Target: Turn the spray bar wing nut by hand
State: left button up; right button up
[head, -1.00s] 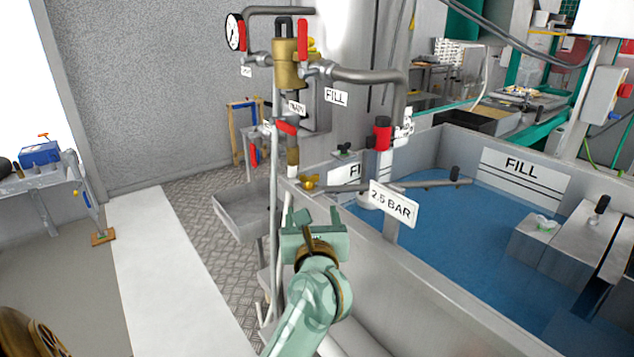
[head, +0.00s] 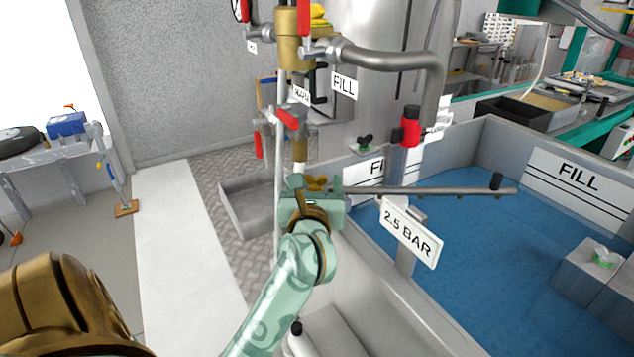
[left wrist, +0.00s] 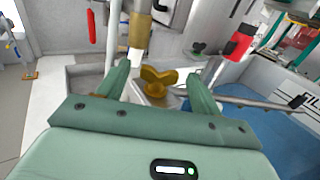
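The brass wing nut (left wrist: 158,78) sits at the left end of the spray bar (head: 425,190). In the head view the wing nut (head: 317,183) shows just beyond my left gripper (head: 310,190), which partly hides it. In the left wrist view my left gripper (left wrist: 160,85) is open, with one green finger on each side of the wing nut. I see clear space between the fingers and the wings, and the nut stands ahead of the gripper, not clamped. My right gripper is not in view.
A 2.5 BAR sign (head: 408,232) hangs below the bar on the right. A vertical pipe with red valve handles (head: 287,118) rises just behind the nut. The blue-floored tank (head: 460,260) lies to the right, a grey tray (head: 248,205) to the left.

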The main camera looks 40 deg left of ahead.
pick_arm(q)
jog(key=c, duration=1)
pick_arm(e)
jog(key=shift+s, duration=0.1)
